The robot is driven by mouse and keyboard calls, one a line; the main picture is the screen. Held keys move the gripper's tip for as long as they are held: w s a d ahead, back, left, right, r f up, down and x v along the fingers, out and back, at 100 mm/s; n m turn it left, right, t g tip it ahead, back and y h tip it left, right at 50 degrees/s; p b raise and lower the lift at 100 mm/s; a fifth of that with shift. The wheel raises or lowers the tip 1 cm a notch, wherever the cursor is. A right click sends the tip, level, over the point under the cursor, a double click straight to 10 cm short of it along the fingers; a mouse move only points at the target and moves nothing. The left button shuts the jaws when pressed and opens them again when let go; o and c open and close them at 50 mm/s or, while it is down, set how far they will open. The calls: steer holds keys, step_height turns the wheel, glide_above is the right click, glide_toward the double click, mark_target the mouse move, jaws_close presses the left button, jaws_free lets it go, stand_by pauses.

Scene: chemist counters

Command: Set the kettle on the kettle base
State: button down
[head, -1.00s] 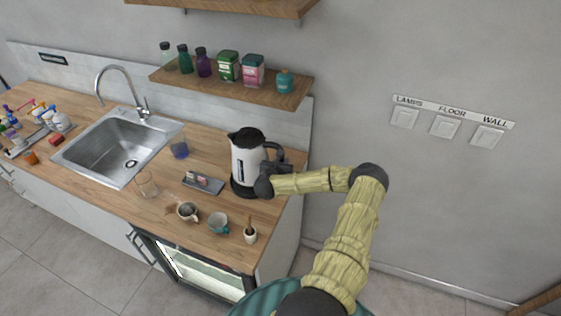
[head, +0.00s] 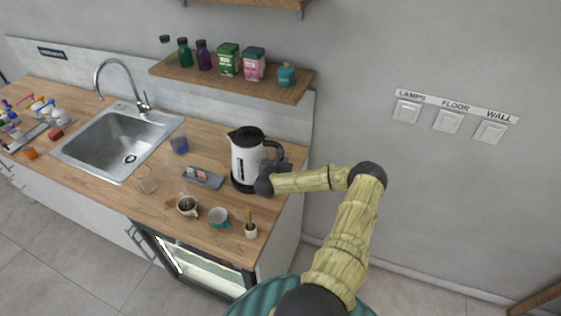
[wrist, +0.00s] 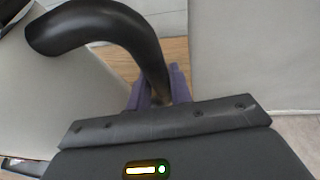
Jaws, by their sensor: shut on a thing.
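The white kettle (head: 247,160) with a black lid and black handle stands upright at the right end of the wooden counter, over a black base (head: 242,186). Whether it is fully seated on the base or just above it I cannot tell. My gripper (head: 268,180) is at the kettle's right side, at the lower part of the handle. In the wrist view the curved black handle (wrist: 110,25) runs down between the purple fingers of my gripper (wrist: 160,92), which is shut on it.
A small grey tray (head: 203,179), a clear glass (head: 147,180), two cups (head: 187,206) and a small pot with a stick (head: 251,231) stand left and in front. A shelf (head: 230,82) with jars hangs behind. A sink (head: 118,145) lies left.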

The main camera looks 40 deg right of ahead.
steer(key=shift+a+r, duration=0.15)
stand_by(0.6)
steer(key=shift+s+d, duration=0.2)
stand_by(0.3)
steer(key=shift+w+a+f+b, duration=0.1)
steer(key=shift+a+f+b, duration=0.05)
steer(key=shift+f+b, duration=0.45)
stand_by(0.3)
steer(key=c, duration=1.5)
jaws_free()
steer(key=shift+c, duration=0.2)
steer(key=shift+s+f, duration=0.2)
steer(key=p+v, duration=0.6)
steer(key=v, duration=0.5)
